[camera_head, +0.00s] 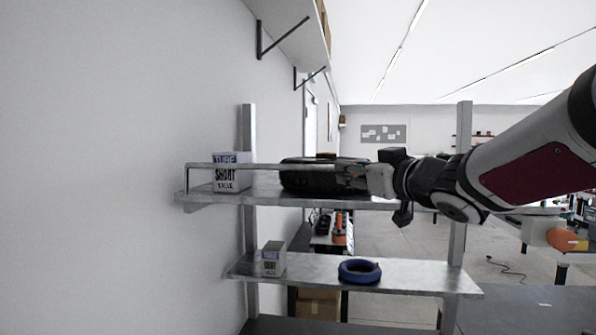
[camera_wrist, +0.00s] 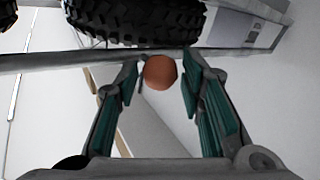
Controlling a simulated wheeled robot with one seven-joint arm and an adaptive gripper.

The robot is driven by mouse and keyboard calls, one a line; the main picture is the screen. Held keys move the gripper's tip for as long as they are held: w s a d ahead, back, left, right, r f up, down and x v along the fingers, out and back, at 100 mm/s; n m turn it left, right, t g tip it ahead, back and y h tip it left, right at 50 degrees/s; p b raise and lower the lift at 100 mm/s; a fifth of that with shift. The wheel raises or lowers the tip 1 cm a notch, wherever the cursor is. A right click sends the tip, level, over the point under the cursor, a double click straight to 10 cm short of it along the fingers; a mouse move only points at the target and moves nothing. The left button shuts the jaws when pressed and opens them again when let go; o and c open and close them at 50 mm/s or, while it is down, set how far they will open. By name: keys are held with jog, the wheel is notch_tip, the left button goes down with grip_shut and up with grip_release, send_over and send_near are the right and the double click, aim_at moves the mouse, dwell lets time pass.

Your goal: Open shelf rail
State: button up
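The shelf rail (camera_head: 265,166) is a thin grey metal bar along the front of the upper shelf (camera_head: 225,193), bent down at its left end. In the wrist view the rail (camera_wrist: 40,62) crosses the picture just beyond my fingertips. My gripper (camera_head: 352,172) is at the right part of the rail, in front of the tyre. In the wrist view my gripper (camera_wrist: 160,75) is open, its teal-padded fingers apart. A round orange-brown thing (camera_wrist: 160,72) shows between the fingertips, below the rail; I cannot tell whether it is attached to it. My gripper hides the rail's right end.
The lower shelf (camera_head: 400,276) holds a small box (camera_head: 273,259) and a blue ring (camera_head: 360,270). A wall (camera_head: 100,170) closes the left.

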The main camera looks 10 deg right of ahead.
grip_shut()
